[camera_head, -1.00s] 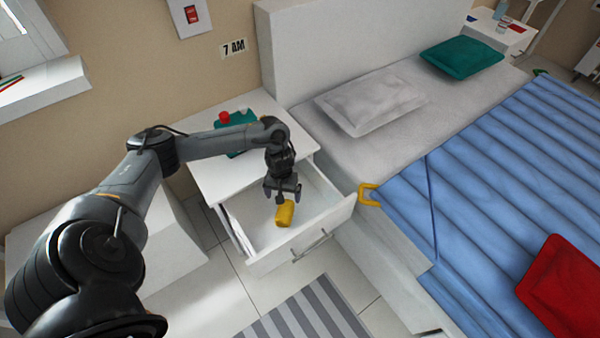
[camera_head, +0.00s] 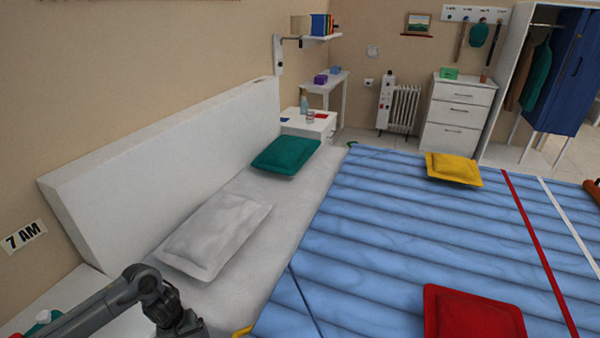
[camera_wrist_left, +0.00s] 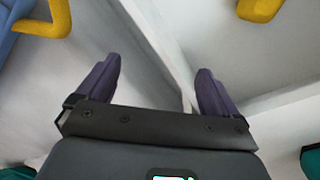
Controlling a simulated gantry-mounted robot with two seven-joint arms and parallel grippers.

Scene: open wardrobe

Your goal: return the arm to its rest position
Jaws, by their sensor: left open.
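My left gripper (camera_wrist_left: 158,75) is open and empty in the left wrist view, its two dark fingers spread wide apart. A white edge runs between and beyond the fingers. A yellow object (camera_wrist_left: 260,8) lies apart from the fingers on a pale surface at the top right, cut off by the frame. In the head view my left arm (camera_head: 140,297) comes in at the lower left over the white nightstand top. Its gripper is below the frame there. My right arm is not in view.
A yellow loop handle (camera_wrist_left: 45,20) is near the left finger and also shows in the head view (camera_head: 243,331). The bed with its blue cover (camera_head: 380,240) fills the middle. A white headboard (camera_head: 170,160) stands behind a grey pillow (camera_head: 212,232). An open wardrobe (camera_head: 555,75) stands far right.

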